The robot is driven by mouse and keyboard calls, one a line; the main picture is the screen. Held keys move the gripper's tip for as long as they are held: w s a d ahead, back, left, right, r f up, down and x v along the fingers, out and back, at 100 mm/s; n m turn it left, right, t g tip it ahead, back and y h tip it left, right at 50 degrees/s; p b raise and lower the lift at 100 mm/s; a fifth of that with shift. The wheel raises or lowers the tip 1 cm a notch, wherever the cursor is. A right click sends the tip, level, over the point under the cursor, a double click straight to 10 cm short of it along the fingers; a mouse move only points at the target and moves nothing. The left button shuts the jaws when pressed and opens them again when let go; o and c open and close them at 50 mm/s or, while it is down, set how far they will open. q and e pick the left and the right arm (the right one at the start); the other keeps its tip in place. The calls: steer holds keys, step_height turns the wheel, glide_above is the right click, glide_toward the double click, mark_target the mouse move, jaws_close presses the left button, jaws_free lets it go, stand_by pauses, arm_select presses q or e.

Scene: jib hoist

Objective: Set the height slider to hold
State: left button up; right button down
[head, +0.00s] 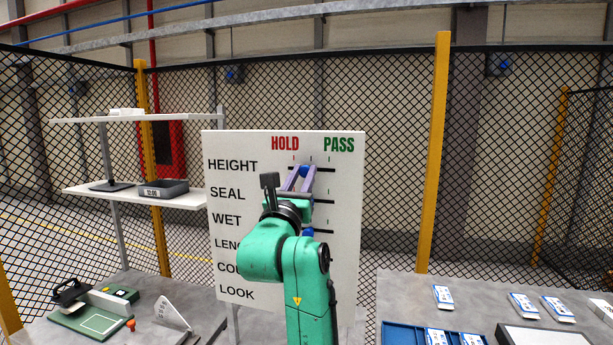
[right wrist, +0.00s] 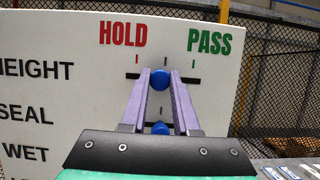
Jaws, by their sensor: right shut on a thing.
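The white board (head: 235,145) carries rows of labels under a red HOLD and a green PASS heading. The height slider's blue knob (right wrist: 160,78) sits on its black track, around the middle tick, between the HOLD and PASS ticks. My right gripper (head: 304,168) reaches the HEIGHT row; its purple fingers, also in the right wrist view (right wrist: 161,78), are shut on this knob, one on each side. Another blue knob (right wrist: 160,128) shows lower, between the fingers. My arm hides much of the lower rows in the head view. My left gripper is out of view.
At right, a table (head: 400,285) holds several blue-and-white packets and a blue tray (head: 402,335). Mesh fencing stands behind.

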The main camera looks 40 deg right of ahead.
mark_target(292, 163)
steer(key=w+a, duration=0.2)
steer(key=w, duration=0.1)
steer(key=shift+a, duration=0.1)
steer(key=shift+s, duration=0.1)
steer(key=c, duration=0.7)
jaws_free()
steer(key=shift+o, duration=0.3)
steer(key=shift+w, duration=0.25)
steer(key=shift+s, duration=0.1)
